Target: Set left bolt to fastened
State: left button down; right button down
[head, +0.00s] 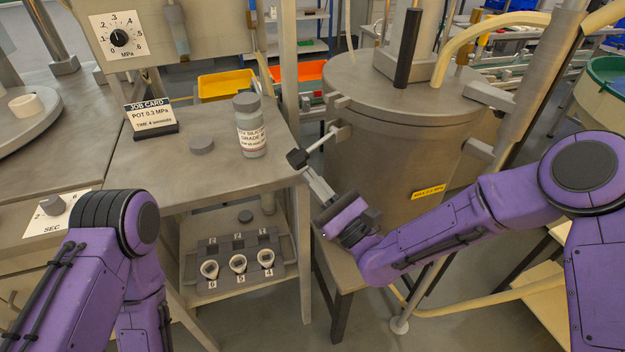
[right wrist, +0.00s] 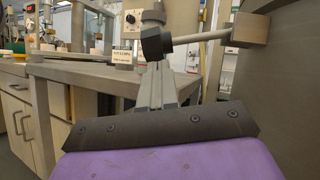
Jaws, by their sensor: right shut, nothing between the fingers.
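The left bolt (head: 321,142) is a pale rod on the left side of the steel pot (head: 400,150), just below the lid. It sticks out sideways from a bracket (head: 342,130) and ends in a black knob (head: 297,158). In the right wrist view the bolt's rod (right wrist: 200,36) runs roughly level from the pot wall to the black knob (right wrist: 153,43). My right gripper (head: 308,175) is shut and empty, with its fingertips (right wrist: 156,66) just below the knob; I cannot tell whether they touch. My left gripper is out of view.
A metal bench (head: 120,170) with a grey bottle (head: 250,135), a grey cap (head: 202,145) and a job card (head: 150,115) stands left of the pot. A bulb tray (head: 215,262) sits on the shelf below. A tall black handle (head: 408,48) rises from the lid.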

aim_at(303, 160)
jog(key=shift+s+r, duration=0.1)
jog(key=shift+r, duration=0.05)
